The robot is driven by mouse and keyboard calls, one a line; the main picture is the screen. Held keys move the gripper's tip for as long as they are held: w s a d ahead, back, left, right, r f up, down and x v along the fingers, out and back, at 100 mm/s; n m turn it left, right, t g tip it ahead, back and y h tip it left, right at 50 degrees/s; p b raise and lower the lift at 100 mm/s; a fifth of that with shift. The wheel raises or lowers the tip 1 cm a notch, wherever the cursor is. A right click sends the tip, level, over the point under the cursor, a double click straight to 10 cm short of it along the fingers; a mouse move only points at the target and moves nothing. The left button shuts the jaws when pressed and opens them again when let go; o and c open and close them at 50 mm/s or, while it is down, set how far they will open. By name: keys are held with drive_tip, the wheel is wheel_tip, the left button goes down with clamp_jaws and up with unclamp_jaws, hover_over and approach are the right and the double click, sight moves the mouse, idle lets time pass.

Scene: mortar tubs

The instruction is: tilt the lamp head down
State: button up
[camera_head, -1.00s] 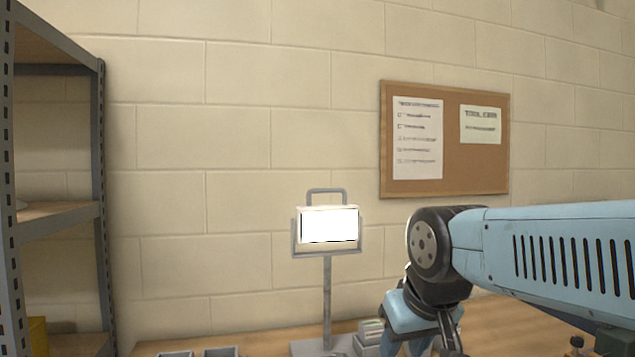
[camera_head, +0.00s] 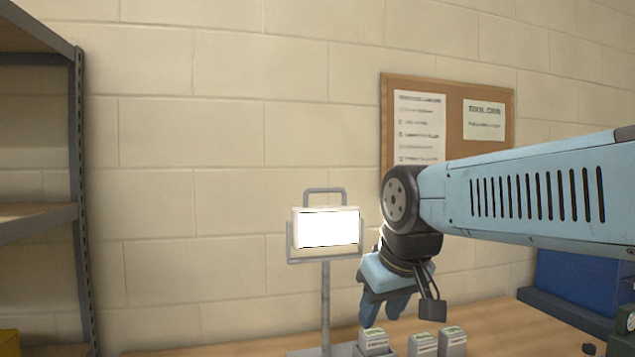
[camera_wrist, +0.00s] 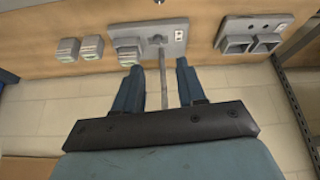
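The lamp stands on the wooden bench. Its lit white head (camera_head: 327,228) sits in a grey yoke with a hoop handle above, on a thin post (camera_head: 325,300); the bright face points toward me. My gripper (camera_head: 383,312) hangs to the right of the post, lower than the head and apart from it in the picture. In the wrist view my gripper (camera_wrist: 158,82) has its two blue fingers apart with nothing held. The lamp's grey base (camera_wrist: 146,38) and post (camera_wrist: 163,75) show beyond and between the fingers; the head is hidden there.
Several small grey boxes (camera_head: 422,344) stand on the bench (camera_head: 480,312) right of the lamp. A blue bin (camera_head: 580,282) is farther right. A metal shelf (camera_head: 76,200) stands at left; a corkboard (camera_head: 452,88) hangs behind.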

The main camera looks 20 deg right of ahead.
drive_tip(key=w+d+r+n+g, duration=0.1)
drive_tip(key=w+r+n, duration=0.3)
drive_tip(key=w+r, duration=0.5)
drive_tip(key=w+d+r+n+g, duration=0.1)
drive_tip(key=w+r+n, duration=0.3)
drive_tip(key=w+r, duration=0.55)
drive_tip(key=n+g, duration=0.1)
drive_tip(key=n, duration=0.8)
approach(325, 189)
drive_tip(key=x, duration=0.8)
drive_tip(key=shift+w, duration=0.2)
clamp_jaws()
